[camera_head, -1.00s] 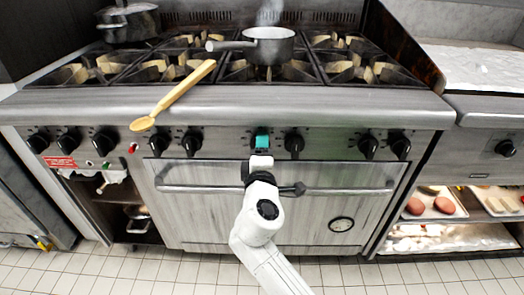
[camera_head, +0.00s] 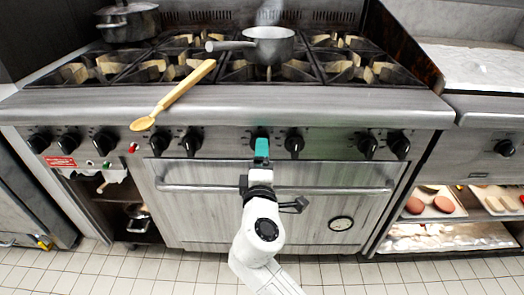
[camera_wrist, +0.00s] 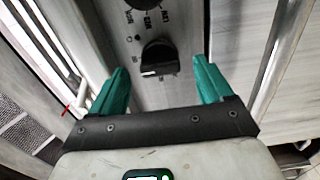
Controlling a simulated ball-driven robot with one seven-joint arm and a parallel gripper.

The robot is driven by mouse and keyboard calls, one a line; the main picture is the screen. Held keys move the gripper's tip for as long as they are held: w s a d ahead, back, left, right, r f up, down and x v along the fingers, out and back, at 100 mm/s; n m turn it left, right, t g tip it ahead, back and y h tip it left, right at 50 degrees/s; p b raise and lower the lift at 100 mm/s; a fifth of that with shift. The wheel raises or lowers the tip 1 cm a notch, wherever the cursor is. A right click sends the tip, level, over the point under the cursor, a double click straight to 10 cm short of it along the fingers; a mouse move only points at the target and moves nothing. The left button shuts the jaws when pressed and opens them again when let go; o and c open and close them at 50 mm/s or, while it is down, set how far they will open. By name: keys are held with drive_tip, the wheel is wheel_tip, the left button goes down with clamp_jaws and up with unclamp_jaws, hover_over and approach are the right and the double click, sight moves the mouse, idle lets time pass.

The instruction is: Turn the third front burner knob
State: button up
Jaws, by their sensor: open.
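A row of black knobs runs along the stove's front panel. In the head view, my gripper (camera_head: 262,147), with teal fingers, is in front of a knob (camera_head: 259,133) near the middle of the panel and partly hides it. In the wrist view this black knob (camera_wrist: 158,57) shows upright between and beyond the two teal fingertips. My gripper (camera_wrist: 160,70) is open and empty, with a gap on each side of the knob and no visible contact. Another knob (camera_head: 294,143) is just to the right. I cannot tell which knob counts as third.
An oven door handle (camera_head: 335,190) runs below the knobs, behind my gripper. A wooden spoon (camera_head: 175,95) overhangs the stove's front edge, upper left. A saucepan (camera_head: 268,45) and a lidded pot (camera_head: 128,21) stand on the burners. Tiled floor is clear in front.

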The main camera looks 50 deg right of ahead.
drive_tip(key=v, duration=0.6)
drive_tip(key=shift+s+a, duration=0.2)
drive_tip(key=shift+a, duration=0.1)
drive_tip(key=s+d+f+m+g+y, duration=0.1)
drive_tip(key=s+f+m+g+y, duration=0.2)
drive_tip(key=s+f, duration=0.3)
drive_tip(key=s+d+f+m+g+y, duration=0.1)
drive_tip(key=s+f+m+g+y, duration=0.25)
drive_tip(key=f, duration=0.55)
drive_tip(key=s+a+f+m+g+y, duration=0.1)
drive_tip(key=s+a+f+g+y, duration=0.3)
drive_tip(key=s+a+f+y, duration=0.6)
wheel_tip(320, 180, up, 22)
drive_tip(key=h+p, duration=0.2)
drive_tip(key=p, duration=1.8)
drive_tip(key=shift+d+p, duration=0.3)
drive_tip(key=shift+d, duration=0.05)
drive_tip(key=shift+s+t+h, duration=0.1)
drive_tip(key=shift+t+h, duration=0.15)
